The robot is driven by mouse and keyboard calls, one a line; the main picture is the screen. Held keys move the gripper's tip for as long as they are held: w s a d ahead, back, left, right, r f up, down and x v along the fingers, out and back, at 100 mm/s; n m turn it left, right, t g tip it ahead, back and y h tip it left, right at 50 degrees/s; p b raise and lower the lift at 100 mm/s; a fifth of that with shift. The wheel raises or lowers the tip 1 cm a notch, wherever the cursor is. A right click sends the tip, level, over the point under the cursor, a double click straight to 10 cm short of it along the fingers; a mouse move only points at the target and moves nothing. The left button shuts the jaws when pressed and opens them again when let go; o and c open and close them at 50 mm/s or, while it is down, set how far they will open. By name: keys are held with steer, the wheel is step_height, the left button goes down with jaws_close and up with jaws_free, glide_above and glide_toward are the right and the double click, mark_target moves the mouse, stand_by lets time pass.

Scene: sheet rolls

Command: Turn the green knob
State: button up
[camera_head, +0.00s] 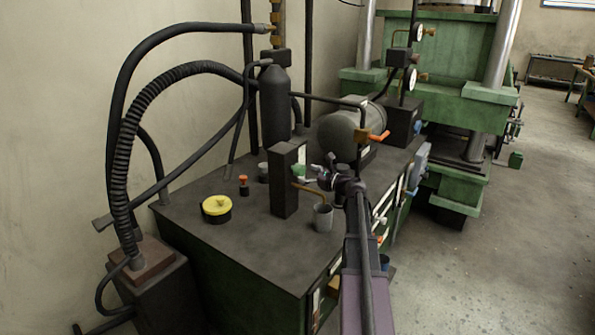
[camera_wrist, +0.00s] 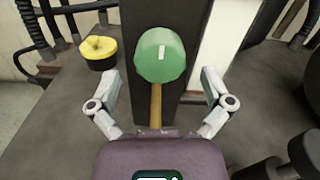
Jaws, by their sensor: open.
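The green knob (camera_wrist: 160,55) is a round green cap with a small white mark, in front of a dark upright block (camera_wrist: 139,15). In the head view the green knob (camera_head: 299,172) shows small beside the dark block (camera_head: 285,180). My gripper (camera_wrist: 163,88) is open, with one finger to the left of the knob and one to the right. Both fingertips appear apart from the knob. In the head view my gripper (camera_head: 316,172) is just right of the knob. A brass-coloured rod (camera_wrist: 156,105) shows below the knob between the fingers.
A yellow-topped black container (camera_head: 216,208) stands on the dark machine top (camera_head: 255,245); it also shows in the wrist view (camera_wrist: 98,50). A grey cup (camera_head: 323,217) stands near the arm. A dark cylinder (camera_head: 274,105) and hoses (camera_head: 130,130) rise behind.

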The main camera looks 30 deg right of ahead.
mark_target(303, 171)
steer(key=shift+x, duration=2.05)
steer(key=c, duration=1.1)
